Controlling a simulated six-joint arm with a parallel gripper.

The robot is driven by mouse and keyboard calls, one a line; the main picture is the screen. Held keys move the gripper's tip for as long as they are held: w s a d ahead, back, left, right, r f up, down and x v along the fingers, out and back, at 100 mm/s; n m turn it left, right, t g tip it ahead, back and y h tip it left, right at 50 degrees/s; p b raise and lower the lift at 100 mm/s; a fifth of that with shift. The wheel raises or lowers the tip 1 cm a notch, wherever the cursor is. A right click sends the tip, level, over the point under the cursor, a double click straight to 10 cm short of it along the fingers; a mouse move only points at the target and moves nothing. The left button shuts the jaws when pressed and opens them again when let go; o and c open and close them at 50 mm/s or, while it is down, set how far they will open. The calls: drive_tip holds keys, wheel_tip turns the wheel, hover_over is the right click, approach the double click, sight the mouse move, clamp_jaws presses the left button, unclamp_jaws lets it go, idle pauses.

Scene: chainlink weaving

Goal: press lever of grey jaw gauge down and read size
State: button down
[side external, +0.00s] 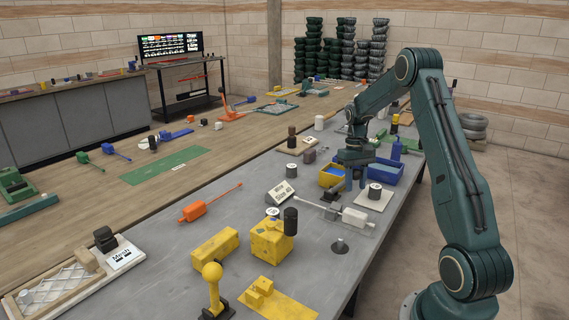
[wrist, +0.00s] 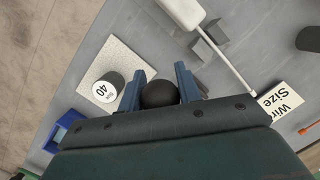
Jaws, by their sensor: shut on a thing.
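My gripper (wrist: 158,92) is shut on a black round knob (wrist: 159,94) in the wrist view; its two blue fingers stand on either side of it. What is under the knob is hidden by my gripper. In the side view my gripper (side external: 354,183) points down over the grey bench, and the knob cannot be made out. A grey block (wrist: 207,47) with a thin rod and a white handle (wrist: 181,10) lies beside my gripper; I cannot tell if it is the jaw gauge. No size reading is legible.
A black cylinder marked 40 (wrist: 105,88) stands on a pale plate (wrist: 128,57). A white card reading "Wire Size" (wrist: 285,100) lies to the right. A blue tray (side external: 411,172) and yellow bin (side external: 328,181) flank my gripper. A yellow block (side external: 271,240) stands nearer the camera.

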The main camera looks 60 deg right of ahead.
drive_tip(key=shift+w+r+g, duration=0.75)
drive_tip(key=shift+g, duration=0.15)
drive_tip(key=shift+w+r, duration=0.4)
drive_tip(key=shift+w, duration=0.25)
drive_tip(key=shift+w+r, duration=0.4)
drive_tip(key=shift+w, duration=0.25)
drive_tip(key=shift+w+r, duration=0.25)
drive_tip(key=shift+w, duration=0.45)
drive_tip(key=shift+w+r, duration=0.2)
drive_tip(key=shift+w, duration=0.5)
drive_tip(key=c, duration=1)
unclamp_jaws()
drive_tip(key=shift+f, duration=0.1)
drive_tip(key=shift+s+f, duration=0.1)
drive_tip(key=shift+s, duration=0.15)
